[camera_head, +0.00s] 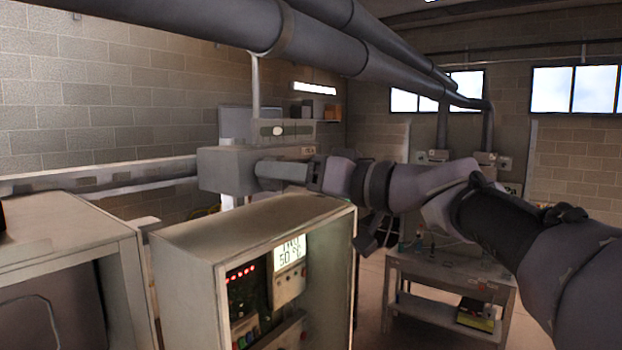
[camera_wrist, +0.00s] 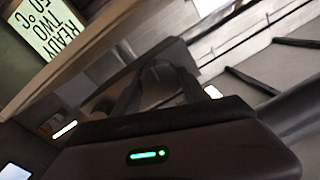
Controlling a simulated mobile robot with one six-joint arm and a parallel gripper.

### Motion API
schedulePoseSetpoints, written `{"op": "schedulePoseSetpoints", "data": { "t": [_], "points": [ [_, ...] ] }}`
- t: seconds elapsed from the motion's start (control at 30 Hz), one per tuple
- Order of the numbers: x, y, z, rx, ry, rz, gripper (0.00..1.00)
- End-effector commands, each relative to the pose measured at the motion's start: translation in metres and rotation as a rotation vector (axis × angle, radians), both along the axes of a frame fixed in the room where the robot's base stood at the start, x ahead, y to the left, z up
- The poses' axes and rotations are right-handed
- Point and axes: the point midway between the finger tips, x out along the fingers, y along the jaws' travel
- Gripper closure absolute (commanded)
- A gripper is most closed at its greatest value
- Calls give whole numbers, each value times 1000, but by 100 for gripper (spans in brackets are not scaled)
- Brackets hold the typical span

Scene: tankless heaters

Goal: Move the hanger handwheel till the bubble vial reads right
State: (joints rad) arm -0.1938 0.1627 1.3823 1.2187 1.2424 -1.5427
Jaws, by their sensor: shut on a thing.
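A grey level plate (camera_head: 297,131) sits below the overhead pipes in the head view, with a small pale bubble vial (camera_head: 278,131) left of its middle. The bubble's exact place in the vial is too small to tell. A grey box-shaped hanger body (camera_head: 224,172) is just below it. My gripper (camera_head: 268,171) reaches in from the right, against the right side of this body. The handwheel is hidden behind my gripper in the head view. In the wrist view my gripper (camera_wrist: 160,76) has its dark fingers around a dim grey round part, which seems to be the handwheel.
A cabinet (camera_head: 190,238) with a lit display (camera_head: 290,253) stands just below my arm. Thick pipes (camera_head: 330,45) run close overhead. A second cabinet (camera_head: 60,240) is at the left, and a workbench (camera_head: 440,272) stands at the back right.

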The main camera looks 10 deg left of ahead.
Motion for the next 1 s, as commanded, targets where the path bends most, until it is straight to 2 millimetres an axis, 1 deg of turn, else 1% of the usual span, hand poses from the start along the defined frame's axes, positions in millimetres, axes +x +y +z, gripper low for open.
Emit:
{"op": "schedulePoseSetpoints", "data": {
  "t": [0.17, 1.0],
  "points": [
    [0, 0, -3, 50, 115, 1, 90],
    [-1, 0, -1, 355, 852, 1, 90]
  ]
}}
